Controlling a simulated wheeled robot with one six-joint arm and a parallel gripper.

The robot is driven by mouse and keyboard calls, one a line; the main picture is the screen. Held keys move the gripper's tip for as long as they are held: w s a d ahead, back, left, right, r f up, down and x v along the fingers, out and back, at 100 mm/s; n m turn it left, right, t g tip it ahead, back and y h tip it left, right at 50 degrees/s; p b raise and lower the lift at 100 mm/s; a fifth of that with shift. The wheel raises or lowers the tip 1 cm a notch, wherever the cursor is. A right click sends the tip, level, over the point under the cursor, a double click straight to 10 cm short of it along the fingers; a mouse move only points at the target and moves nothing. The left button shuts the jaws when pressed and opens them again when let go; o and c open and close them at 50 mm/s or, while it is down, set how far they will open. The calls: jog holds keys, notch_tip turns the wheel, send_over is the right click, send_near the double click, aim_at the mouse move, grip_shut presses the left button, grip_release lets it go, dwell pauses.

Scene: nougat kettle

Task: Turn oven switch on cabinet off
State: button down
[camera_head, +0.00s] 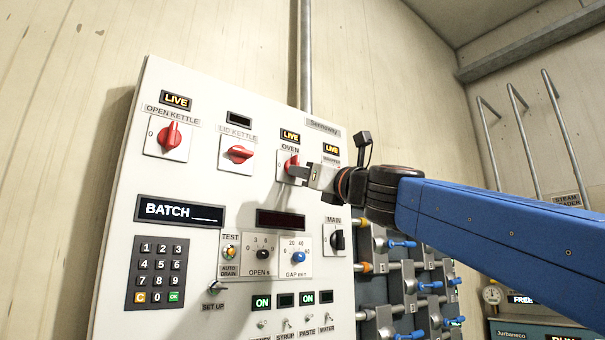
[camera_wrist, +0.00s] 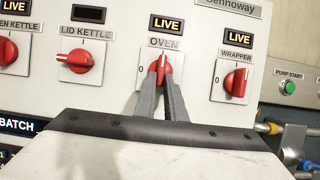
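The oven switch is a red rotary knob on a white square plate marked 0, below the OVEN label on the cabinet (camera_head: 190,85). In the wrist view the oven switch (camera_wrist: 167,69) has its ridge pointing about upright, and the LIVE lamp (camera_wrist: 165,24) above it is lit. My gripper (camera_wrist: 160,75) has its two grey fingertips on either side of the ridge, close against it, and appears shut on it. In the head view my gripper (camera_head: 297,171) reaches the oven switch from the right and partly hides it.
The lid kettle switch (camera_wrist: 75,60) is turned sideways under a dark lamp. The wrapper switch (camera_wrist: 236,82) is upright under a lit LIVE lamp. The open kettle switch (camera_head: 170,136) is at left. A keypad (camera_head: 157,271) and blue-handled valves (camera_head: 400,244) are lower down.

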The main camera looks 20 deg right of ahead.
jog(key=shift+d+n, duration=0.1)
jog(key=shift+n, duration=0.2)
jog(key=shift+w+d+r+n+g+y, duration=0.1)
jog(key=shift+d+r+n+g+y, duration=0.65)
jog(key=shift+n, duration=2.85)
jog(key=shift+w+a+n+g+y, duration=0.15)
jog(key=shift+n+g+y, duration=0.7)
jog(key=shift+n+g, duration=1.9)
jog(key=shift+w+d+r+n+g+y, duration=0.1)
jog(key=shift+d+r+n+g+y, duration=0.55)
jog(key=shift+n, duration=3.8)
jog(key=shift+a+f+t, duration=0.2)
jog(key=shift+f+t, duration=0.05)
jog(key=c, duration=1.8)
grip_release()
jog(key=shift+s, duration=0.1)
jog(key=shift+v, duration=8.6)
